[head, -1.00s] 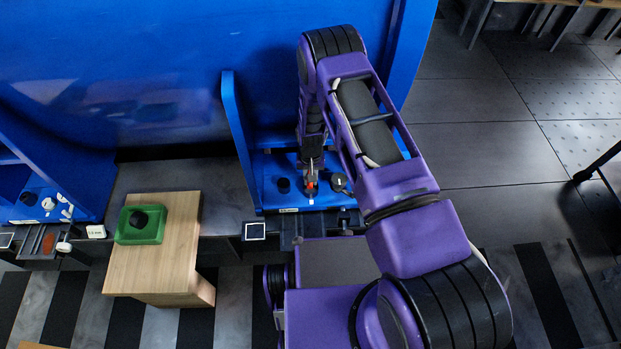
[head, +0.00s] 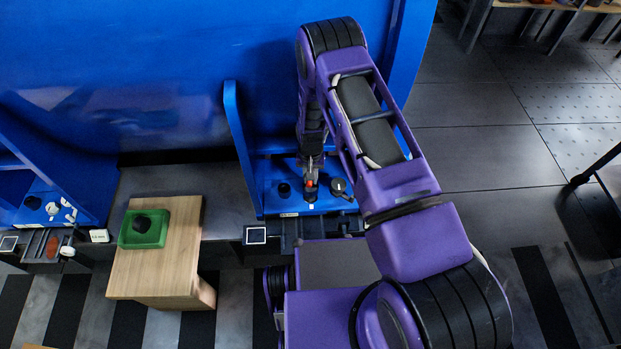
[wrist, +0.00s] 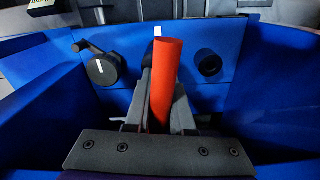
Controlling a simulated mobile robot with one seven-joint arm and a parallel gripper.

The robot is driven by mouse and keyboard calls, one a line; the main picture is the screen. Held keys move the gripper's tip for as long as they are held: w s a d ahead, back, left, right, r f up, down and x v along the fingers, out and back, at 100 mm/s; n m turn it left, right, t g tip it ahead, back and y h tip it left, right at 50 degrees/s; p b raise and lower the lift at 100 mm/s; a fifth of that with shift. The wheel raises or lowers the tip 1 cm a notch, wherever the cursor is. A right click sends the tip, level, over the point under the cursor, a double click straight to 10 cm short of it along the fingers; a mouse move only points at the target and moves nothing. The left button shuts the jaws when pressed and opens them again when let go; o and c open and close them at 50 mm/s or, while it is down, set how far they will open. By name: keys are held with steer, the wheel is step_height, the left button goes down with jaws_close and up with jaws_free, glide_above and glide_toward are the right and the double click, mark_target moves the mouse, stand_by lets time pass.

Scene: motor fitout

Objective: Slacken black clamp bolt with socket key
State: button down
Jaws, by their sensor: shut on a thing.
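My gripper (head: 311,163) points down over the blue panel and is shut on a red-handled tool, which I take to be the socket key (wrist: 165,75). Its red handle stands up between the grey fingers in the wrist view (wrist: 160,112). In the head view a dark part shows just below the red, above the panel; I cannot tell whether it is the key's socket or a bolt. The tool's lower end is hidden in the wrist view. A black round stub (head: 283,188), possibly the clamp bolt, stands apart to the left; it also shows in the wrist view (wrist: 208,62).
A black knob with a lever and white mark (wrist: 103,68) sits on the panel (head: 268,200), close to the tool. A blue upright wall (head: 238,140) bounds the panel's left. A green tray (head: 130,240) with a black piece rests on a wooden block (head: 150,275).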

steer(key=shift+r+p, duration=0.85)
steer(key=shift+r, duration=1)
